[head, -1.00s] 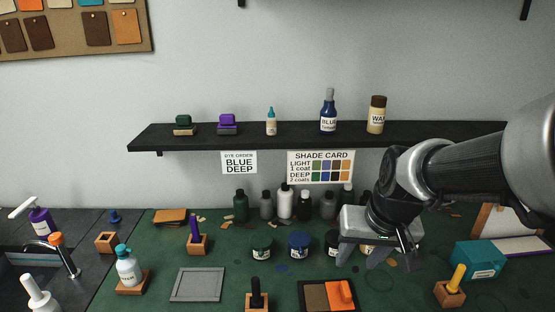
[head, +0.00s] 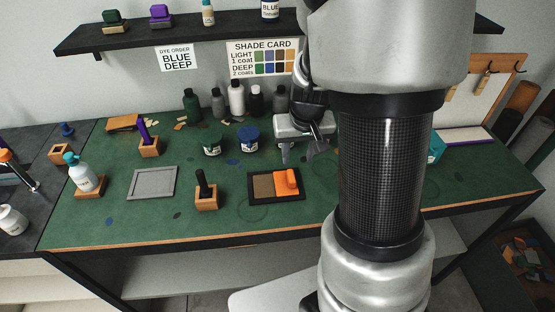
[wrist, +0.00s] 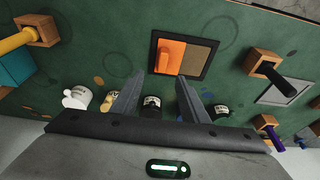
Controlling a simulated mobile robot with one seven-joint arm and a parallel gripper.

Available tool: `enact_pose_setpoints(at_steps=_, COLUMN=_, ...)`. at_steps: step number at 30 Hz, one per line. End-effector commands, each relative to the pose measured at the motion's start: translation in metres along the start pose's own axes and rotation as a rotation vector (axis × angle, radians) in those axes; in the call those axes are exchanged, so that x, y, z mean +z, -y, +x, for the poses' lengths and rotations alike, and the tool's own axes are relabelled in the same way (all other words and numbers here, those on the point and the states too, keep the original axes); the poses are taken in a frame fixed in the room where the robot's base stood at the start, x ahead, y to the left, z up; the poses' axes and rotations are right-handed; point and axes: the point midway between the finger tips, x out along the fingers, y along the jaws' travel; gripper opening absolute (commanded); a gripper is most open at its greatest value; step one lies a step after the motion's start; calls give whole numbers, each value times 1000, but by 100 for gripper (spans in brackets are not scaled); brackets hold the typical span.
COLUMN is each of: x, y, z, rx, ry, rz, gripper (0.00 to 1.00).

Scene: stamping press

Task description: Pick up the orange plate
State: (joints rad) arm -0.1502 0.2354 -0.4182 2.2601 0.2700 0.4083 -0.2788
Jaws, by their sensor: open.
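The orange plate (head: 287,182), with a raised orange grip on it, lies in the right half of a black-framed tray (head: 262,200) on the green bench top, beside a brown pad (head: 264,186). In the wrist view the orange plate (wrist: 176,48) is ahead of my fingertips, with the brown pad (wrist: 197,60) to its right. My gripper (head: 302,153) is open and empty. It hangs above the bench behind the plate, near the jars, and does not touch the plate. In the wrist view, my gripper's two fingers (wrist: 160,80) point toward the tray.
A wooden block with a black-handled tool (head: 206,195) stands left of the tray, with a grey framed panel (head: 153,183) farther left. Blue (head: 249,139) and green (head: 212,144) jars and several bottles stand behind. My arm hides part of the bench at right.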

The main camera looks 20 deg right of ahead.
Motion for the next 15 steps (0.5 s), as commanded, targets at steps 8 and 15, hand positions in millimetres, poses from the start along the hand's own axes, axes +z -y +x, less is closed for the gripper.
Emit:
enact_pose_setpoints(at_steps=8, x=0, y=0, z=54, rx=0, ry=2, rz=1, gripper=41)
enact_pose_setpoints(at_steps=15, x=0, y=2, z=69, rx=0, ry=1, rz=0, gripper=41)
